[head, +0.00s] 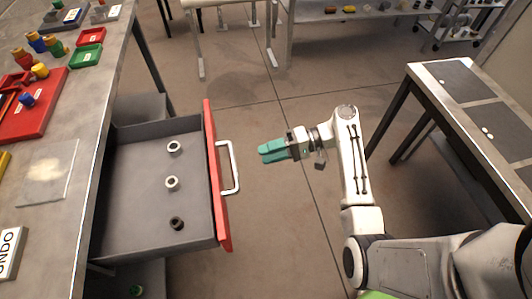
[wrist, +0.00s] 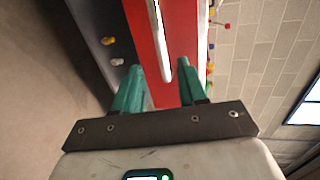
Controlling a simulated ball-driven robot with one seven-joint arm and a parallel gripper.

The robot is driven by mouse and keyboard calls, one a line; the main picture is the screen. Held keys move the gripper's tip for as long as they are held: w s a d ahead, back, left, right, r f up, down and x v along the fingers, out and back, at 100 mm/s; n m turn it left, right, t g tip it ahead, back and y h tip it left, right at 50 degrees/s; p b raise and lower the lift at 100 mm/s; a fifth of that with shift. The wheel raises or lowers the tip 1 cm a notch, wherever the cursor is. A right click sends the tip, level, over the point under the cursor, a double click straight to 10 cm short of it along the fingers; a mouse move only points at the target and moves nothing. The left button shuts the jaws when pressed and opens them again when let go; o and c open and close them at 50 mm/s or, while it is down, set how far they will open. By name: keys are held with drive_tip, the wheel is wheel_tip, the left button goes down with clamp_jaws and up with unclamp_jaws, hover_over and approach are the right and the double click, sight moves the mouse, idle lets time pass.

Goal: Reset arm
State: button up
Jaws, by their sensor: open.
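My gripper (head: 260,152) has green fingers and points left toward the open drawer. It is empty and apart from the drawer's white handle (head: 232,168), to the right of it. In the wrist view the two fingers (wrist: 159,66) are spread, with the red drawer front (wrist: 148,40) and the white handle (wrist: 160,35) beyond them. The grey drawer (head: 135,190) stands pulled out from the workbench. Inside it lie two light ring-like parts (head: 174,147) (head: 172,183) and a dark one (head: 177,223).
The workbench (head: 70,200) at left carries a red tray (head: 45,115), green tray (head: 87,55) and several coloured parts. A table with dark panels (head: 465,80) stands at right. A shelf bench (head: 340,15) is at the back. Floor between drawer and right table is clear.

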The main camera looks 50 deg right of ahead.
idle(0.4)
drive_tip(key=s+a+f+n+g+h, duration=0.3)
drive_tip(key=s+a+f+g+h, duration=0.3)
drive_tip(key=s+f, duration=0.25)
drive_tip(key=s+r+n+g+h, duration=0.1)
drive_tip(key=s+r+n+h, duration=0.1)
drive_tip(key=s, duration=0.3)
drive_tip(key=s+r+n+g+h, duration=0.1)
drive_tip(key=s+r+h, duration=0.1)
drive_tip(key=s+h, duration=0.2)
drive_tip(key=shift+s+a+r+n+h, duration=0.25)
drive_tip(key=shift+s+a+n+h, duration=0.2)
drive_tip(key=shift+s, duration=0.65)
drive_tip(key=shift+s, duration=0.1)
